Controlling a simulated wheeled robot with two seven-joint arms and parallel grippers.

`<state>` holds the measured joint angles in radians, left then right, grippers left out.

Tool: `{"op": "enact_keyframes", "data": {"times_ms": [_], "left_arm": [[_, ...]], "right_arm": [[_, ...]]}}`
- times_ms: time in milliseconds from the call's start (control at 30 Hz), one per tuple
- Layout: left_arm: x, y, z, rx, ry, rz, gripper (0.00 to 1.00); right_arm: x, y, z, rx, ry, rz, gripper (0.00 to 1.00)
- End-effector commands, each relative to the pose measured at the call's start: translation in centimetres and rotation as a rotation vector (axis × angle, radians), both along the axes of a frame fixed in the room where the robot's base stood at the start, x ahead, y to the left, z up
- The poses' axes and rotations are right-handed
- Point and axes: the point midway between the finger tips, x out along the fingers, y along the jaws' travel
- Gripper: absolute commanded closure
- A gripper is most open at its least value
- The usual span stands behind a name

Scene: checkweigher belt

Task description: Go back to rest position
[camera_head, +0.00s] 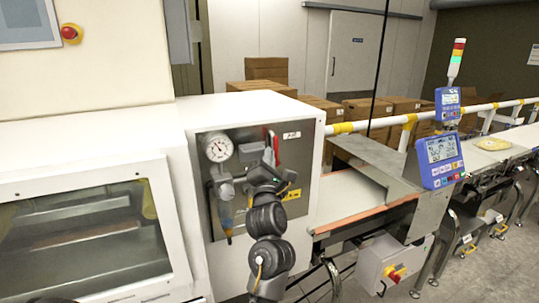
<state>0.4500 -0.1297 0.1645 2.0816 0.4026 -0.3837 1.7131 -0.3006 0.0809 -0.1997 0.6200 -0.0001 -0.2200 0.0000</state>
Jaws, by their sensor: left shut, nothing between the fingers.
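My left arm rises from the bottom of the head view. Its dark gripper (269,157) is in front of the grey panel (293,209) on the white machine housing. The gripper is shut with nothing held. It is close to a red handle (276,147) on the panel; I cannot tell whether they touch. A round pressure gauge (218,148) and a grey valve unit (223,188) are left of the gripper. My arm hides part of the panel. My right gripper is not in view.
A windowed white cover (83,236) is at left. A conveyor (350,192) with a blue display (440,160) runs along the right. A grey box with a red-yellow switch (395,274) hangs below it. Cardboard boxes (367,107) stand behind. Floor shows at lower right.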

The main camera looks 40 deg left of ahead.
Motion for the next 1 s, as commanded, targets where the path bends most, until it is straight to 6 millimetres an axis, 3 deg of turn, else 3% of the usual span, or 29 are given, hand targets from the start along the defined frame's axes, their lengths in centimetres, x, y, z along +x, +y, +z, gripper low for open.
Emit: {"op": "enact_keyframes", "data": {"times_ms": [100, 300, 667, 767, 867, 967, 1000], "left_arm": [[-1.6, -1.1, -1.2, -0.003, -0.003, -0.001, 1.0], [-3.1, -2.1, -1.8, -0.002, -0.001, -0.001, 1.0], [-3.3, -2.3, -1.7, 0.0, 0.001, -0.001, 1.0], [-3.3, -2.6, -2.6, 0.031, 0.045, -0.006, 1.0], [-3.2, -3.8, -5.9, 0.151, 0.207, -0.029, 1.0], [-3.9, -6.0, -11.7, 0.375, 0.48, -0.089, 1.0], [-4.5, -7.1, -14.6, 0.487, 0.604, -0.127, 1.0]], "right_arm": [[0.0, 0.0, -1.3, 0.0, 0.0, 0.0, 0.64], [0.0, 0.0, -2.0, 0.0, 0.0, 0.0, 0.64], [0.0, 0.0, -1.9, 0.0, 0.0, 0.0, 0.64], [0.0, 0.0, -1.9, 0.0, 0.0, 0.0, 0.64], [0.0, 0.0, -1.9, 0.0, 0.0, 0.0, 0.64], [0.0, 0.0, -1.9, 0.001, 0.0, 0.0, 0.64], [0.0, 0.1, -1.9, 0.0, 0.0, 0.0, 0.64]]}}
